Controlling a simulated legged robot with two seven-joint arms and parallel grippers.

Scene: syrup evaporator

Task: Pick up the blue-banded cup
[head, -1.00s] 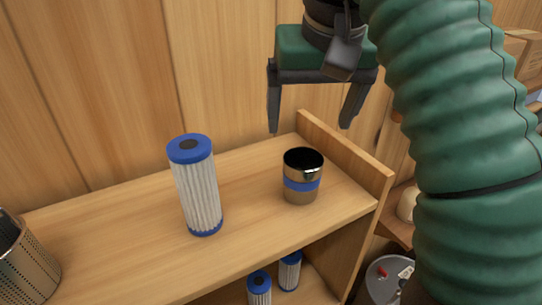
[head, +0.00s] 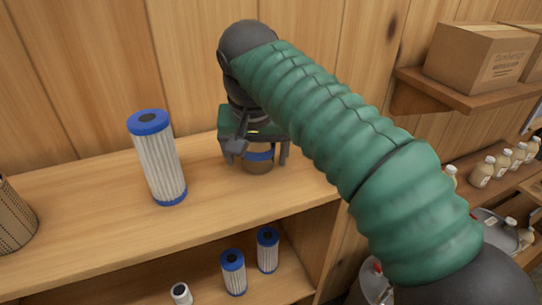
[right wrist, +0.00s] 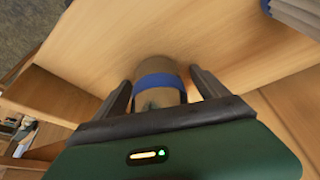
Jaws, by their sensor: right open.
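The right wrist view shows the cup (right wrist: 159,90) between the two fingers of the gripper (right wrist: 162,88). A gap shows on the right side; contact on the left side is hard to tell. My left gripper is not in view.
A white pleated filter with blue ends (head: 158,160) stands left of the cup. A perforated metal cylinder (head: 14,218) is at the far left. Smaller filters (head: 233,272) stand on the lower shelf. A cardboard box (head: 480,55) sits on a wall shelf at right.

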